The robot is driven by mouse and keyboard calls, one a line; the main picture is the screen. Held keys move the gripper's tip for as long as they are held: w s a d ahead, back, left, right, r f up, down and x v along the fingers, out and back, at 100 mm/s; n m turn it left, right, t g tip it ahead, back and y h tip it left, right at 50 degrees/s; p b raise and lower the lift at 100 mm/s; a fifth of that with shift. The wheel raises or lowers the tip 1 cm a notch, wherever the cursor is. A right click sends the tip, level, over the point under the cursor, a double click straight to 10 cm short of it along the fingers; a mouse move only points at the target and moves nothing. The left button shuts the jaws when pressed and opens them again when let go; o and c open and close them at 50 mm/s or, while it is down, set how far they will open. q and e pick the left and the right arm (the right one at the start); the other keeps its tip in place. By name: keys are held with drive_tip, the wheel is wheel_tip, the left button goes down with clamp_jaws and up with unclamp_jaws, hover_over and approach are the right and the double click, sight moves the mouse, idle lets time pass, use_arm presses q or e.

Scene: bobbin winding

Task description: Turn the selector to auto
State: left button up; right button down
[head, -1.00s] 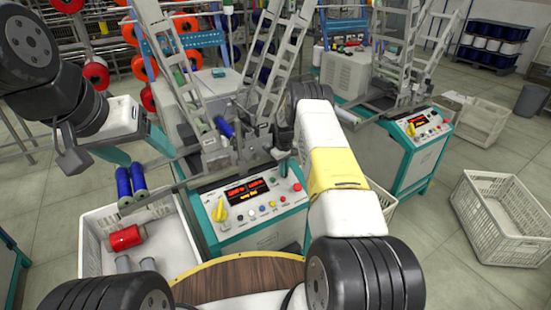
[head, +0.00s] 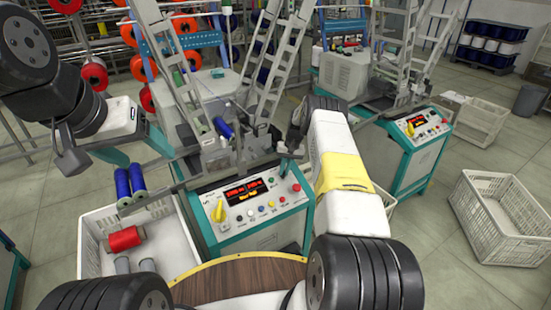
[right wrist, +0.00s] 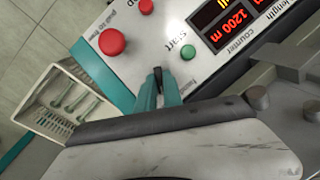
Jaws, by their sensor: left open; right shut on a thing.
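The teal winding machine's control panel (head: 252,203) faces me with red displays and coloured buttons. My right gripper (right wrist: 158,80) is at the panel's upper right edge, its teal fingers shut on a small dark selector knob (right wrist: 158,73) beside the green start button (right wrist: 188,52). The fingers hide most of the knob, and I cannot read its setting. In the head view my right gripper (head: 284,163) is small and partly hidden. My left gripper (head: 133,149) is open and empty, over the bobbins at left.
A red stop button (right wrist: 111,42) is close to my right fingers. A yellow knob (head: 218,210) stands at the panel's left. A white crate (head: 90,247) holds a red bobbin (head: 125,239). Blue bobbins (head: 130,182) stand behind it. An empty crate (head: 505,218) stands on the floor at right.

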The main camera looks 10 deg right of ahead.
sight(288, 177)
idle(0.5)
drive_tip(key=c, duration=1.5)
unclamp_jaws()
drive_tip(key=shift+v, duration=3.95)
drive_tip(key=shift+w+r, duration=0.1)
